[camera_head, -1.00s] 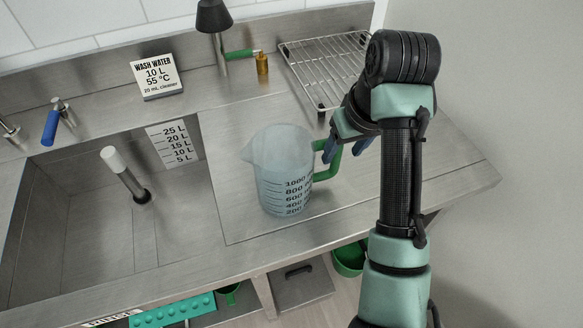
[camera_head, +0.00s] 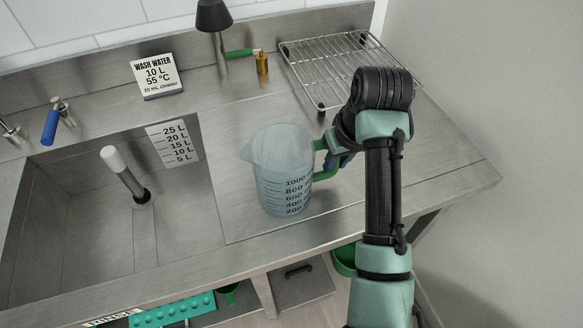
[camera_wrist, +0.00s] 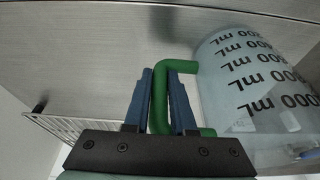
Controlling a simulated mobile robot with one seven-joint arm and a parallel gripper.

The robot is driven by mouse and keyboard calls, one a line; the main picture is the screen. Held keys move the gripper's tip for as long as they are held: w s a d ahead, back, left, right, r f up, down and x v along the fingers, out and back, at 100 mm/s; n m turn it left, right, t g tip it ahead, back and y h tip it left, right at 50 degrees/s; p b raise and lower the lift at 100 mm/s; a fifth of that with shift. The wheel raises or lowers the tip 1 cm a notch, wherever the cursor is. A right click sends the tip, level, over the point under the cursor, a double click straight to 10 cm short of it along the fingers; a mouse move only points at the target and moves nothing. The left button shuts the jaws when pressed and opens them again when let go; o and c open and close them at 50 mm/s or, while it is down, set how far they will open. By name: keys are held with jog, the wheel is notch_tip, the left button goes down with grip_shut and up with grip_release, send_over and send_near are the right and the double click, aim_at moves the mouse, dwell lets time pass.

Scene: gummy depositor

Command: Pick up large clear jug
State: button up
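The large clear jug (camera_head: 285,175) stands upright on the steel counter right of the sink, with black volume marks and a green handle (camera_head: 325,163) on its right side. My gripper (camera_head: 335,160) is at the handle from the right, partly hidden by my wrist in the head view. In the wrist view, my gripper's blue fingers (camera_wrist: 163,95) lie close on both sides of the green handle (camera_wrist: 160,100) and look shut on it. The jug's marked wall (camera_wrist: 250,85) is right of the fingers.
A wire rack (camera_head: 330,62) stands behind my arm. The sink basin (camera_head: 85,220) is open on the left, with a standing pipe (camera_head: 125,175). A wash water sign (camera_head: 156,76), a blue-handled tap (camera_head: 50,127) and a brass-ended green fitting (camera_head: 262,63) are at the back.

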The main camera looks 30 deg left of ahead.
grip_shut()
jog(key=shift+r, duration=0.1)
dwell(1.0)
jog(key=shift+r, duration=0.1)
notch_tip(320, 180, up, 10)
jog(key=shift+f+p, duration=0.1)
jog(key=shift+p, duration=0.25)
jog(key=shift+o, duration=0.6)
grip_release()
grip_shut()
dwell(0.4)
